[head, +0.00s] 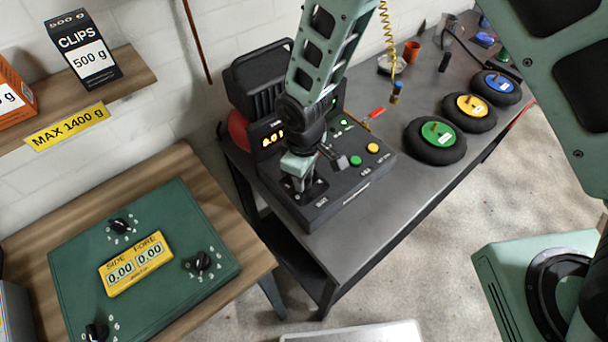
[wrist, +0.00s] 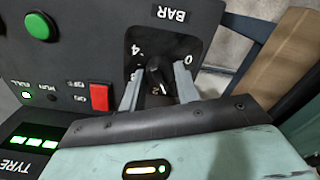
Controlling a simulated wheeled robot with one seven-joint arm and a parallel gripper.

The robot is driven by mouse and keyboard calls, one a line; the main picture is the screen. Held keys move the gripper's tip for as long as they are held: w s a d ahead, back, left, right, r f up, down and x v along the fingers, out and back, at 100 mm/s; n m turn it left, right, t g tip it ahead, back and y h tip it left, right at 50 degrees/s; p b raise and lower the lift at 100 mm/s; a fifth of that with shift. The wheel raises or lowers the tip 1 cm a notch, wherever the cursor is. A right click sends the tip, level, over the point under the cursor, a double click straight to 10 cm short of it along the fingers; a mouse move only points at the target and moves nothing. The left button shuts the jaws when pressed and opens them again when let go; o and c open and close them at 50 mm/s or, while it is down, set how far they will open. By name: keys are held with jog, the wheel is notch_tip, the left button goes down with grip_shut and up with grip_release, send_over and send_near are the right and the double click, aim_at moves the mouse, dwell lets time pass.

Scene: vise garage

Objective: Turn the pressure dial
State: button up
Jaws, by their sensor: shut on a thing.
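The pressure dial (wrist: 156,72) is a small black knob on a dark panel marked BAR, with 0, 2 and 4 around it. My gripper (wrist: 158,84) has one pale finger on each side of the knob and is shut on it. In the head view my gripper (head: 301,184) points down at the front left of the black tyre inflator (head: 345,190), and the knob is mostly hidden behind the fingers. I cannot tell the exact pointer angle.
A green button (wrist: 37,26) and a red switch (wrist: 99,97) sit near the dial; a yellow button (head: 373,148) is farther right. Several black discs with coloured tops (head: 435,138) lie on the grey bench. A green panel with black knobs (head: 180,225) is at left.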

jog(key=shift+r, duration=0.1)
dwell(0.4)
jog(key=o, duration=1)
jog(key=shift+c, duration=0.2)
notch_tip(320, 180, up, 17)
jog(key=b, duration=0.3)
jog(key=shift+r, duration=0.15)
jog(key=s+d+r+m, duration=0.1)
jog(key=s+d+r, duration=0.1)
jog(key=s+d, duration=0.3)
jog(key=s+d+r+m, duration=0.1)
jog(key=s+d, duration=0.4)
jog(key=s, duration=0.7)
jog(key=shift+s+r+m+y, duration=0.3)
jog(key=shift+s+r+m, duration=0.1)
jog(key=shift+m, duration=0.4)
